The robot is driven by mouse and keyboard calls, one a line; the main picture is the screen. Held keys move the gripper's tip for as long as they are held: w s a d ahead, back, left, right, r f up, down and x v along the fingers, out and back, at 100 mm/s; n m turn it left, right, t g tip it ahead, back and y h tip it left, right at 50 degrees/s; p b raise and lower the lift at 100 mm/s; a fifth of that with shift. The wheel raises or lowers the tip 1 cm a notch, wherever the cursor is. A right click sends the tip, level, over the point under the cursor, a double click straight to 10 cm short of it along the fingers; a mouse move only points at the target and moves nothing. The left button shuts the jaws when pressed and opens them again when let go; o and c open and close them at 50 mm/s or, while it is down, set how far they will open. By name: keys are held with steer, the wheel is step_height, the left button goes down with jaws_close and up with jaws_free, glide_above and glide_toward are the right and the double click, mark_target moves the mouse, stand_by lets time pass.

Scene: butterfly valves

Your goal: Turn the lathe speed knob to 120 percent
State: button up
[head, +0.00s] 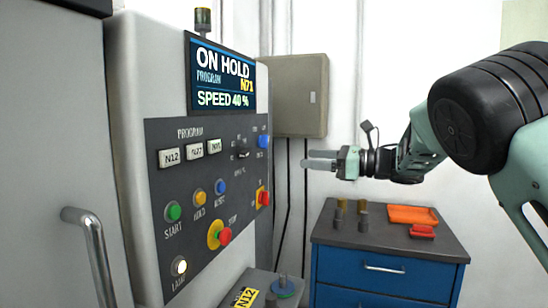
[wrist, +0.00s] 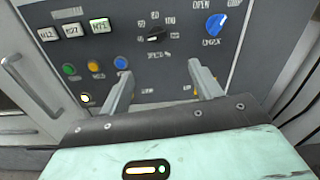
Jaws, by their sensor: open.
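The black speed knob (head: 241,149) is on the grey control panel (head: 158,225), right of the program buttons. In the wrist view the speed knob (wrist: 155,34) sits within an arc of numbers above the label SPEED %. The display (head: 222,77) reads ON HOLD, PROGRAM N71, SPEED 40 %. My gripper (head: 307,159) is open and empty, to the right of the panel and apart from it. In the wrist view my gripper (wrist: 160,70) has its two fingers spread, with the knob beyond and between them.
A blue chuck knob (wrist: 214,25) is right of the speed knob. Start, hold and reset buttons and a red stop button (head: 225,235) are lower on the panel. A door handle (head: 92,250) is at left. A blue cabinet (head: 385,268) holds an orange tray (head: 412,214).

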steer(key=p, duration=0.8)
glide_toward(249, 155)
steer(key=shift+n, duration=0.3)
steer(key=x, duration=0.8)
steer(key=shift+w+r, duration=0.1)
steer(key=shift+w+a, duration=0.2)
steer(key=shift+a, duration=0.35)
steer(key=c, duration=1)
